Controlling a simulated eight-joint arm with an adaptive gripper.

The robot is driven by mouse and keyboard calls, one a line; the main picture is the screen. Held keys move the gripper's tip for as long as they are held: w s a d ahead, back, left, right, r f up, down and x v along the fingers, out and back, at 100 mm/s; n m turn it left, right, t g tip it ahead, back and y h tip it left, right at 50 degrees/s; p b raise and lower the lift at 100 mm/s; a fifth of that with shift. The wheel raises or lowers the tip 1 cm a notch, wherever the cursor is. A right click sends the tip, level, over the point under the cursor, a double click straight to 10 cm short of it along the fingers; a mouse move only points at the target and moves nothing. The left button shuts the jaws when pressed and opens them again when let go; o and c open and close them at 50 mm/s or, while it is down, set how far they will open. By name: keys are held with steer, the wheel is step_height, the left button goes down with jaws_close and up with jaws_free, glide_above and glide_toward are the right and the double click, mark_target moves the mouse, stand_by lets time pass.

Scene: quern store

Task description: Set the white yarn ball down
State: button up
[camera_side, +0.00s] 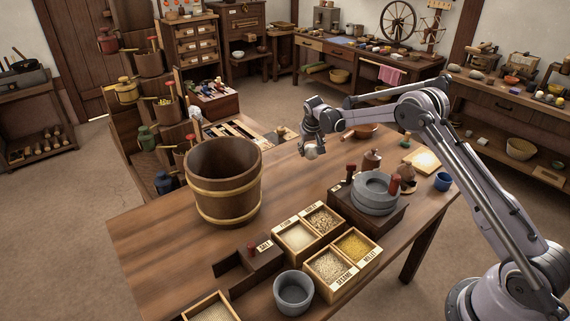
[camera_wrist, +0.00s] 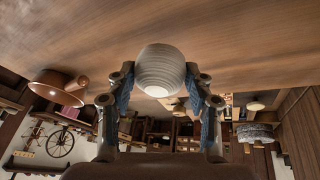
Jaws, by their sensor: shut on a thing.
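The white yarn ball (camera_wrist: 160,68) is round, with fine winding lines, and sits between the two fingertips of my gripper (camera_wrist: 161,76) in the wrist view. In the side view the ball (camera_side: 313,151) shows small and pale just under my gripper (camera_side: 312,145), by the far part of the wooden table (camera_side: 160,240). My gripper is shut on it. Whether the ball touches the tabletop or hangs a little above it I cannot tell. The fingers hide little of the ball in the wrist view.
A large wooden bucket (camera_side: 222,180) stands left of my gripper. A brown bowl (camera_side: 362,131) lies to its right. Bare tabletop lies between bucket and quern.

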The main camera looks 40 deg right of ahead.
mark_target(310, 158)
steer(key=shift+f, duration=2.05)
steer(key=shift+f, duration=0.15)
steer(key=o, duration=1.2)
steer(key=shift+o, duration=0.2)
